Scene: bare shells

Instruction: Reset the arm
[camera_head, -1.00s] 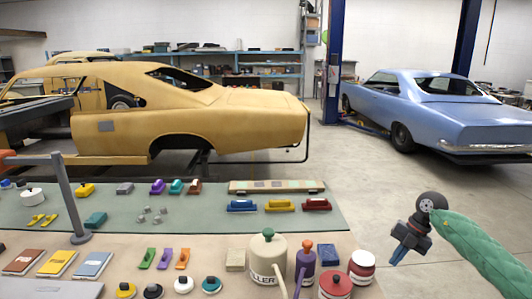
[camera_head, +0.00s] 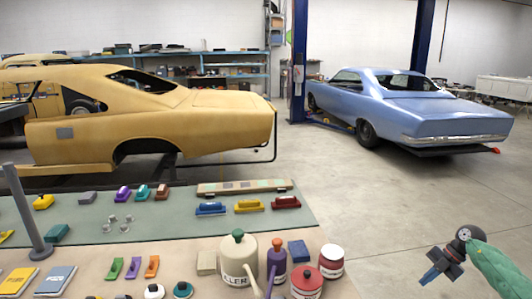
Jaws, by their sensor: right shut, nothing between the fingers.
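My right gripper (camera_head: 430,278) shows at the lower right of the head view, at the end of my green-sleeved right arm (camera_head: 500,268). Its dark body has blue fingers pointing down and to the left. The fingers are shut with nothing between them. It hangs over the bare floor to the right of the table, clear of everything on it. My left gripper is not in view.
A table (camera_head: 190,243) with a green mat fills the lower left. A cream filler can (camera_head: 238,262), a red tin (camera_head: 307,285) and sanding blocks (camera_head: 249,206) stand on it. A yellow car body (camera_head: 150,120) and blue car (camera_head: 430,110) stand behind. Floor (camera_head: 400,195) is clear.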

